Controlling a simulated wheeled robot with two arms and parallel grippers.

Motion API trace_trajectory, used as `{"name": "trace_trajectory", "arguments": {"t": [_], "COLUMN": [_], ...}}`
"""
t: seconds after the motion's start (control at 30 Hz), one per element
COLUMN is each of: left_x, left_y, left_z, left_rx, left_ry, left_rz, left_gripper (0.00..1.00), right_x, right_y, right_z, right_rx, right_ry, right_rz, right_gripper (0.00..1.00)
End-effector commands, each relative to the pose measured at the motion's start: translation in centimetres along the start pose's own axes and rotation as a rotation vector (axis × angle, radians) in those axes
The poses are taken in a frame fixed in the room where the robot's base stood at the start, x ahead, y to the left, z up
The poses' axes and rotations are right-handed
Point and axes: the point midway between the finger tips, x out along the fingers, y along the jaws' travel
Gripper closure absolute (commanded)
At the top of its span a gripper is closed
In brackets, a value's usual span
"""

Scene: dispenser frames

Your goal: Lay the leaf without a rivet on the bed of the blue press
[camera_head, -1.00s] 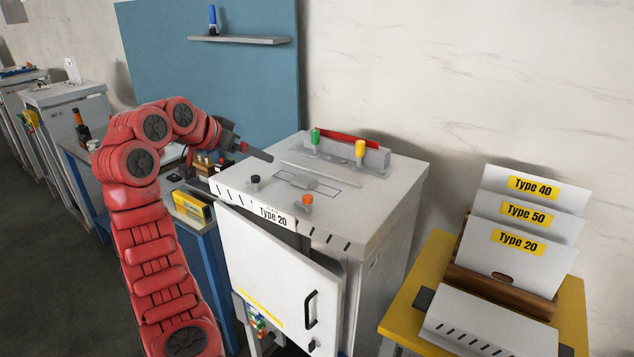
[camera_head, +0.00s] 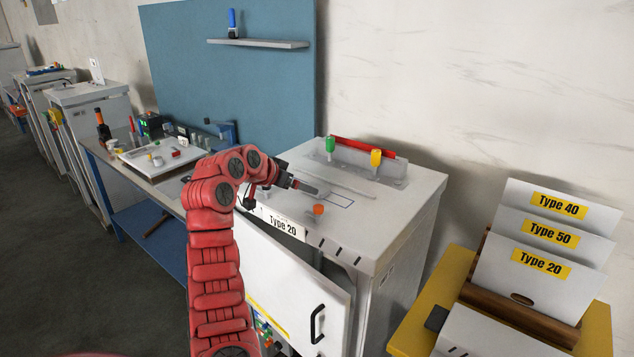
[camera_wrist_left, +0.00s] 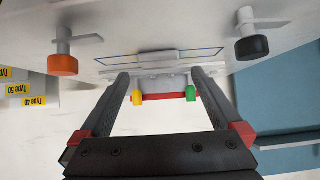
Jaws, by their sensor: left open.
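My left gripper (camera_head: 308,188) is over the top of the white Type 20 cabinet (camera_head: 400,200), near the orange knob (camera_head: 318,210). In the left wrist view its two fingers (camera_wrist_left: 162,80) are apart with nothing between them. A small blue device (camera_head: 222,130), possibly the blue press, stands on the blue workbench left of the cabinet; its bed is too small to make out. I cannot pick out a leaf, with or without a rivet, in either view. My right gripper is not in view.
A pale tray (camera_head: 137,160) with several small parts lies on the workbench. Green (camera_head: 330,145) and yellow (camera_head: 376,158) knobs rise from the cabinet's back. Its door stands ajar. A yellow stand (camera_head: 420,322) holds Type 40, 50 and 20 plates at right.

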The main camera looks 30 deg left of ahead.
Motion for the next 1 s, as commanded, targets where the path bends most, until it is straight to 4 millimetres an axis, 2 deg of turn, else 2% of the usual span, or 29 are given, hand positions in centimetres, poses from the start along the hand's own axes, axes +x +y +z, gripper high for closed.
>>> {"name": "trace_trajectory", "arguments": {"t": [0.03, 0.23, 0.43, 0.6, 0.87, 1.0], "left_x": [0.5, 1.9, 4.6, 6.4, 6.8, 6.8], "left_y": [0.1, 0.1, 0.5, 0.3, 0.2, 0.3], "left_z": [-0.2, -0.3, -1.4, -1.0, -0.8, -0.9], "left_rx": [-0.002, -0.003, -0.003, -0.003, -0.001, -0.001], "left_ry": [-0.003, -0.002, -0.005, -0.002, -0.001, -0.001], "left_rz": [0.003, 0.001, 0.005, 0.001, 0.0, 0.0], "left_gripper": [0.0, 0.0, 0.0, 0.0, 0.0, 0.23], "right_x": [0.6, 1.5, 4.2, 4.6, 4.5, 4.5], "right_y": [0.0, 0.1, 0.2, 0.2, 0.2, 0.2], "right_z": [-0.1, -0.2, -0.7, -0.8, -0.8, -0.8], "right_rx": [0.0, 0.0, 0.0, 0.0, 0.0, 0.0], "right_ry": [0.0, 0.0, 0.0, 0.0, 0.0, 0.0], "right_rz": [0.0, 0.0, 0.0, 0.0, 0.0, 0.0], "right_gripper": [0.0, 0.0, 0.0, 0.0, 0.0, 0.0]}}
